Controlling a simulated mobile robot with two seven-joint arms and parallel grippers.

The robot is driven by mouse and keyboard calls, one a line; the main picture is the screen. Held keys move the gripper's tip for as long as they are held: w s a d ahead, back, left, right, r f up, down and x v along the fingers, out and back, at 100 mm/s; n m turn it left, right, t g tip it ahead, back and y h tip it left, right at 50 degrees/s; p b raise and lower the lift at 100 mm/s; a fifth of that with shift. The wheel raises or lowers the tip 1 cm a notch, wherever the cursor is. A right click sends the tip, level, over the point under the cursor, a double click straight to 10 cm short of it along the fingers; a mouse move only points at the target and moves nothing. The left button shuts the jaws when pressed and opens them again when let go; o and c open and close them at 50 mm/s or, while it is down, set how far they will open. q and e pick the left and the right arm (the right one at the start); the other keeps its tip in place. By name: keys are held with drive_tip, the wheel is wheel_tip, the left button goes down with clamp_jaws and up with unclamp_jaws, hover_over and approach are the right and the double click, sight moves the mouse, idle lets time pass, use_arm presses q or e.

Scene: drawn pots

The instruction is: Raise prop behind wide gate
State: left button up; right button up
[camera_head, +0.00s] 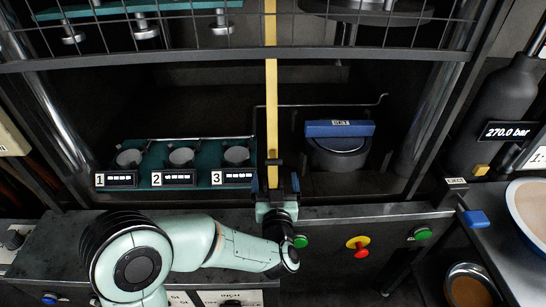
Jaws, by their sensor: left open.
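The prop appears to be the long yellow bar (271,100), which stands upright in the middle of the head view. Its top runs out of the picture, and its lower end is beside my left gripper. The wide gate (180,60) is a dark frame with wire mesh across the top, raised above the opening. The bar crosses the gate's lower rail in the picture. My left gripper (281,180) is open at the bar's lower end, at the front sill. I cannot tell whether its fingers touch the bar. My right gripper is not in view.
Behind the opening are a teal tray (208,179) with three numbered cups and a blue-topped round block (339,140). A thin bent rod (350,105) crosses behind the bar. The front panel has green buttons and a red-yellow knob (359,246). A pressure bottle (500,105) stands right.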

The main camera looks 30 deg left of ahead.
sight(273, 158)
use_arm(q)
drive_tip(key=p+x, duration=0.1)
drive_tip(key=x, duration=0.7)
drive_tip(key=shift+w+a+p, duration=0.15)
drive_tip(key=shift+w+p, duration=0.15)
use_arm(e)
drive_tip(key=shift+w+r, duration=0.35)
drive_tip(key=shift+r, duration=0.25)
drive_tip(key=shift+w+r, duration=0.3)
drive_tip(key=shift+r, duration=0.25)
